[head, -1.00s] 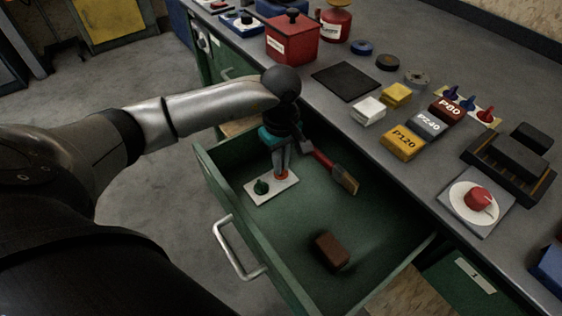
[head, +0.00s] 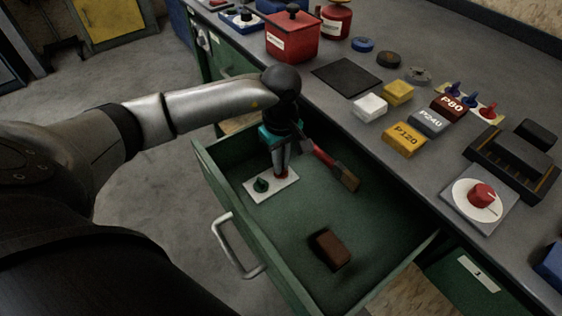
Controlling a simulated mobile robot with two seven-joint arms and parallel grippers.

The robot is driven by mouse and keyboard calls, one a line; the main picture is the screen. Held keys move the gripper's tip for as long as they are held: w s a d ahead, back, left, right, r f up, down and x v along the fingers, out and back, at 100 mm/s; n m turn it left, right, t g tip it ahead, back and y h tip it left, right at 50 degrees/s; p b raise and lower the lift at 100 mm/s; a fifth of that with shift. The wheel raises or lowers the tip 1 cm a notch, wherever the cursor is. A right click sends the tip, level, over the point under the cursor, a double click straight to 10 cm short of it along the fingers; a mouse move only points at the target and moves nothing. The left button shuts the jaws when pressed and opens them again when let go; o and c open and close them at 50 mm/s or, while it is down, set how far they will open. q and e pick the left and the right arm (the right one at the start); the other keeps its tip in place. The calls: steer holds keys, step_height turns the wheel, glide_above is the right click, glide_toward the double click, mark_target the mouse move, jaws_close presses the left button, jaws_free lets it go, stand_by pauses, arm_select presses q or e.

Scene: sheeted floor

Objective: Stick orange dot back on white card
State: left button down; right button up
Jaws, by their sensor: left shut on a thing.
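The white card (head: 258,188) lies in the open green drawer, near its left wall. A green knob-like piece (head: 261,185) stands on the card's left part. My left gripper (head: 281,172) points down over the card's right end. It is shut on a small orange-red piece (head: 282,175), apparently the orange dot, mostly hidden by the fingertips. The piece is at or just above the card; I cannot tell whether it touches. My right gripper is not in view.
The drawer (head: 300,215) also holds a red-handled brush (head: 336,167) close to the right of my gripper and a brown block (head: 329,249) at the front. The bench above carries a red box (head: 292,39), a black mat (head: 346,77) and labelled blocks (head: 404,140).

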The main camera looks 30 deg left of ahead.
arm_select(q)
steer(key=shift+f+b, duration=0.4)
steer(key=shift+f, duration=0.05)
steer(key=c, duration=0.9)
jaws_free()
step_height(320, 180, up, 15)
steer(key=p, duration=0.4)
steer(key=shift+r, duration=0.2)
